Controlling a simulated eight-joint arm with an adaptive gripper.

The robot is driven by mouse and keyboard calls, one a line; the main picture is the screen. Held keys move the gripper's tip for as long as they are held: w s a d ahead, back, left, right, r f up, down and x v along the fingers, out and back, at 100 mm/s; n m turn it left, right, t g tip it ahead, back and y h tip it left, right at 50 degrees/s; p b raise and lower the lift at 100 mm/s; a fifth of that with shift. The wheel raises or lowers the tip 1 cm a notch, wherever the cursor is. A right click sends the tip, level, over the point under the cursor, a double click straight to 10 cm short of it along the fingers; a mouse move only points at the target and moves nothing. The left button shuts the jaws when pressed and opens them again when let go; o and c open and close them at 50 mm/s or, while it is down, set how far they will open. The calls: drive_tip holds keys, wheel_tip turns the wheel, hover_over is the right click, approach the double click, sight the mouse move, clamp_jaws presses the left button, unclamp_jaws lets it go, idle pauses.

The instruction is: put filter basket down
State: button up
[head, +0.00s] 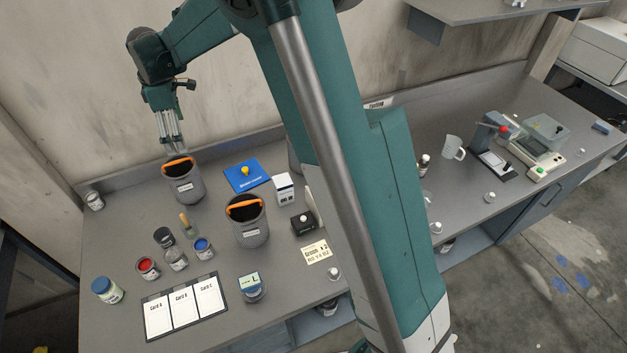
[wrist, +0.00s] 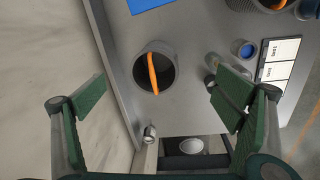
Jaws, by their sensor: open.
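Two similar dark grey baskets with orange handles and white labels too small to read stand upright on the grey bench. I cannot tell by label which is the filter basket. The left basket (head: 184,190) stands near the back wall, and it shows in the wrist view (wrist: 138,86) between my fingers. The second basket (head: 247,233) is in front and to the right; part of it shows at the top right of the wrist view (wrist: 296,9). My gripper (head: 172,150) is open and empty above the left basket, its green fingers (wrist: 158,100) spread wide, apart from the handle.
A small jar (head: 94,201) is at the left edge. The bench left of the baskets is mostly clear.

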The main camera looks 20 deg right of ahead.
drive_tip(key=s+d+r+m+t, duration=0.2)
drive_tip(key=s+d+r+m, duration=0.2)
drive_tip(key=s+d+r, duration=0.5)
drive_tip(key=s+d+r+m+t, duration=0.1)
drive_tip(key=s+d+r+m, duration=0.35)
drive_tip(key=s+d, duration=0.5)
drive_tip(key=s+d+f+m+t, duration=0.1)
drive_tip(key=s+d+f+m, duration=0.1)
drive_tip(key=s, duration=1)
drive_tip(key=s+d+f+m+t, duration=0.2)
drive_tip(key=s+d+m, duration=0.3)
drive_tip(key=s, duration=0.8)
drive_tip(key=shift+s+d+f, duration=0.15)
drive_tip(key=shift+d+f, duration=0.25)
drive_tip(key=shift+d, duration=0.5)
drive_tip(key=shift+m, duration=0.25)
wheel_tip(320, 180, down, 26)
drive_tip(key=b, duration=2.6)
drive_tip(key=shift+r, duration=0.1)
